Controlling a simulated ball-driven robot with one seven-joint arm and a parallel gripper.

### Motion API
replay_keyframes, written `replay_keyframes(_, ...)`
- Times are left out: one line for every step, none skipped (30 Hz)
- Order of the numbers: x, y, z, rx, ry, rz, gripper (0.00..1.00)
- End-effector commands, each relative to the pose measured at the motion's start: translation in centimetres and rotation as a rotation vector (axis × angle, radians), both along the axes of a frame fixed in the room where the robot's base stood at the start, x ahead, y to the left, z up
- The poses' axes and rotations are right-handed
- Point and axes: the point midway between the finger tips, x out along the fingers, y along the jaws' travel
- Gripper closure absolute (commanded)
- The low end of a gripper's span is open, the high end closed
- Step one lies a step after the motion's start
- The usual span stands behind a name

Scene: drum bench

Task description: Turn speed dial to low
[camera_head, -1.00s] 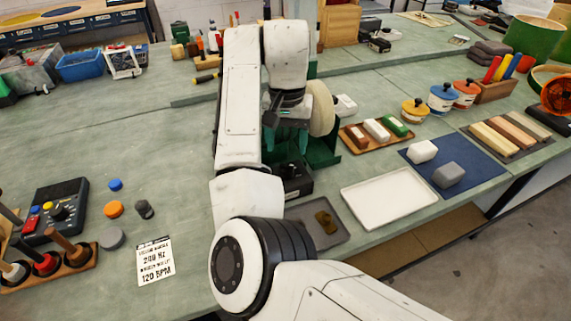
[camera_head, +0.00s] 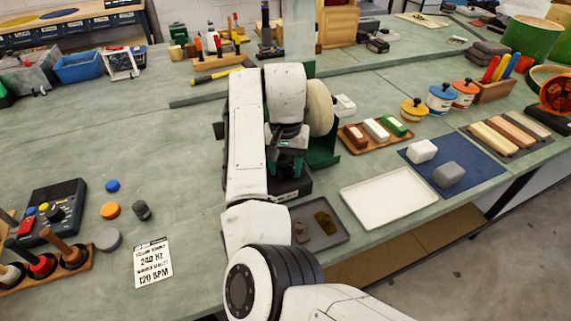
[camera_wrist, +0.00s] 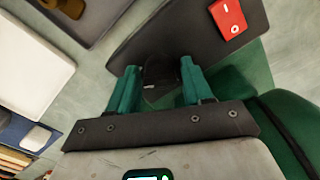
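The bench machine has a pale round wheel (camera_head: 321,108) and a green base (camera_head: 322,157). Its dark control panel (camera_wrist: 205,50) fills the top middle of the wrist view, with a red I/O switch (camera_wrist: 229,17) at its upper right. A dark round knob (camera_wrist: 161,70), apparently the speed dial, lies between my fingertips. Its pointer and markings cannot be read. My gripper (camera_wrist: 160,75) is open, with one green finger on each side of the knob; I cannot tell whether they touch it. In the head view my arm mostly hides the panel and gripper.
A grey tray (camera_head: 338,234) and a white tray (camera_head: 389,198) lie right of my arm. A tray of coloured bars (camera_head: 368,147) stands behind.

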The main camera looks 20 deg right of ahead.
Motion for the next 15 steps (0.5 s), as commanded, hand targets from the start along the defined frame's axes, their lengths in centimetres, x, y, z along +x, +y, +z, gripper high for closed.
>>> replay_keyframes(0.0,0.0,0.01,0.0,0.0,0.0,0.55)
replay_keyframes(0.0,0.0,0.01,0.0,0.0,0.0,0.58)
replay_keyframes(-0.01,-0.01,0.01,0.0,0.0,0.0,0.62)
replay_keyframes(-0.01,-0.01,0.01,0.0,0.0,0.0,0.64)
replay_keyframes(0.0,0.0,0.02,0.0,0.0,0.0,0.67)
replay_keyframes(0.0,0.0,0.02,0.0,0.0,0.0,0.71)
replay_keyframes(-0.01,-0.01,0.02,0.0,0.0,0.0,0.74)
replay_keyframes(0.0,0.0,0.02,0.0,0.0,0.0,0.77)
replay_keyframes(-0.01,-0.01,0.02,0.0,0.0,0.0,0.81)
replay_keyframes(-0.01,-0.01,0.02,0.0,0.0,0.0,0.84)
replay_keyframes(-0.01,-0.01,0.02,0.0,0.0,0.0,0.86)
replay_keyframes(-0.01,-0.01,0.03,0.0,0.0,0.0,0.9)
replay_keyframes(-0.01,-0.01,0.03,0.0,0.0,0.0,0.93)
replay_keyframes(-0.01,-0.01,0.03,0.0,0.0,0.0,0.93)
replay_keyframes(-0.01,-0.01,0.05,0.0,0.0,0.001,0.93)
